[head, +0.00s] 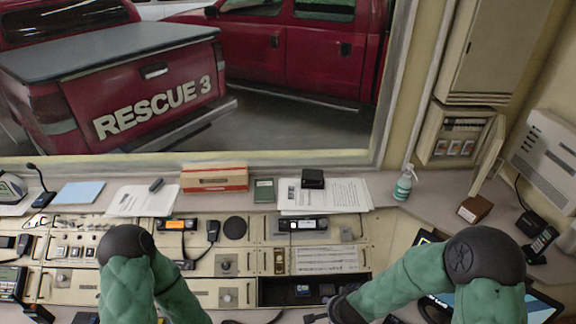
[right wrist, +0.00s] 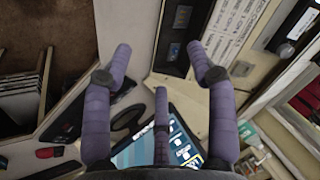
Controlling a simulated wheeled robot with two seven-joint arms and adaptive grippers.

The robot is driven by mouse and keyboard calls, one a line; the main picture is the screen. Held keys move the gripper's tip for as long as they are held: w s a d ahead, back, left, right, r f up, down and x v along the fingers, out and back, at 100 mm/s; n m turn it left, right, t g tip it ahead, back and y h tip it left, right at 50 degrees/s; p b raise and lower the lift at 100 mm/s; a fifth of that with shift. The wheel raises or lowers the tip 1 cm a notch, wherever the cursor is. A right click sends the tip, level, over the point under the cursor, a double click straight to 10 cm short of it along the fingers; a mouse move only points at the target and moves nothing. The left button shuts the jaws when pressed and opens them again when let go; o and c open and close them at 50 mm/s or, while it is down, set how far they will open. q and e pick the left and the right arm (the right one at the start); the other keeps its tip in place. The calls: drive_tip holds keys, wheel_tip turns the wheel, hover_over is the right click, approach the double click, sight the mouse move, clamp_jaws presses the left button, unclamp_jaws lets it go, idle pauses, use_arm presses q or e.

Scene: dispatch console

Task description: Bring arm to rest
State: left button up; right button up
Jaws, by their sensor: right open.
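My right arm (head: 405,280) is bent in the head view, its forearm running left from a black elbow joint over the console's right end. In the right wrist view my right gripper (right wrist: 159,60) is open and empty, its purple padded fingers spread over the console. A dark recess (right wrist: 175,50) with small items lies just beyond them. A bright tablet-like screen (right wrist: 160,145) shows behind the fingers. My left arm (head: 140,280) is bent at the lower left; its gripper is out of view.
The beige console (head: 225,290) carries radios and handsets. A dark recess (head: 290,290) and a tablet (head: 540,305) lie near my right arm.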

drive_tip(key=s+a+f+n+g+y+b, duration=0.1)
drive_tip(key=s+f+n+b, duration=0.1)
drive_tip(key=s+f+b, duration=0.3)
drive_tip(key=s+a+f+n+g+y+b, duration=0.1)
drive_tip(key=s+f+b, duration=0.3)
drive_tip(key=f, duration=1)
drive_tip(key=s+a+f+n+g+y+b, duration=0.1)
drive_tip(key=s+a+f+n+g+b, duration=0.1)
drive_tip(key=s+f+b, duration=0.3)
wheel_tip(320, 180, down, 6)
drive_tip(key=n+b, duration=0.1)
drive_tip(key=b, duration=0.2)
drive_tip(key=shift+s+a+r+n+g, duration=0.2)
drive_tip(key=shift+s+r+n+g, duration=0.05)
drive_tip(key=shift+s+n+g, duration=0.05)
drive_tip(key=shift+w, duration=0.1)
